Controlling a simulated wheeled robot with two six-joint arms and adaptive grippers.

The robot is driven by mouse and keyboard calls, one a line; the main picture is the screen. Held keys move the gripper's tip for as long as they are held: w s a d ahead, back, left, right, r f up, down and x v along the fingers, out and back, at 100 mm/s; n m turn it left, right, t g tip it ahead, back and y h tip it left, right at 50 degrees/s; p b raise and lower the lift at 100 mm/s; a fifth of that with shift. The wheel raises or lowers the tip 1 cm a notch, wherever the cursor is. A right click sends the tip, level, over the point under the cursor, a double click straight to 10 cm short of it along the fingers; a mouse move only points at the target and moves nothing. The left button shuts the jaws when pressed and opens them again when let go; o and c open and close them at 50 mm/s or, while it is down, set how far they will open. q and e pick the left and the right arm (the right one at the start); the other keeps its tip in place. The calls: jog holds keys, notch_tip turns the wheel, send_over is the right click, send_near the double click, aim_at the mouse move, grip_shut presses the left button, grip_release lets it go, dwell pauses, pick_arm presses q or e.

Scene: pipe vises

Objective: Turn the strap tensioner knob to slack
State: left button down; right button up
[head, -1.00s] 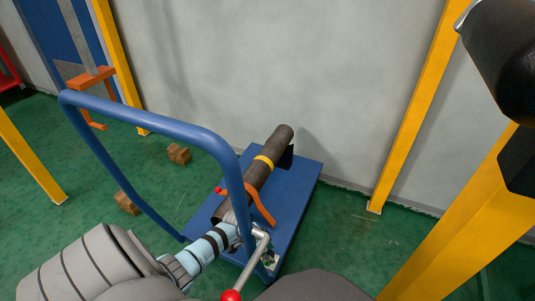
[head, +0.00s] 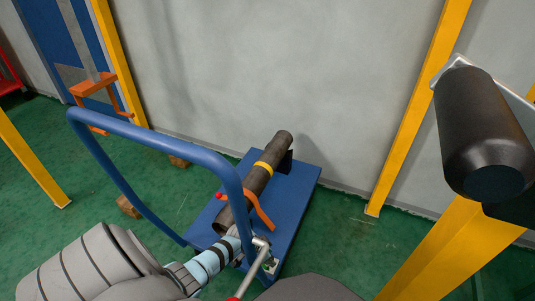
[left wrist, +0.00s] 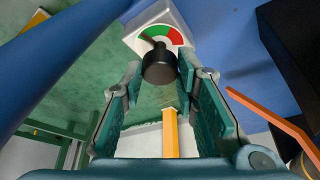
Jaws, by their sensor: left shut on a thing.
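The tensioner knob (left wrist: 159,63) is a black cylinder on a pale plate with a green and red dial (left wrist: 157,33), at the top middle of the left wrist view. The dial is green to the left and red to the right. The knob hides part of it, and I cannot read its setting. My left gripper (left wrist: 158,76) has one finger on each side of the knob and is shut on it. In the head view my left gripper (head: 240,246) is beside the blue cart's near end, partly behind its handle, and the knob is hidden there. My right gripper is not in view.
A dark pipe (head: 252,193) with a yellow band lies on the blue cart (head: 300,205). An orange curved bar (head: 260,206) crosses beside it. A dark cylinder (head: 485,135) is close at right. Wooden blocks lie on the floor.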

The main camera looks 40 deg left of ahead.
pick_arm(q)
jog(key=c, duration=1.3)
grip_release()
jog(key=v, duration=1.2)
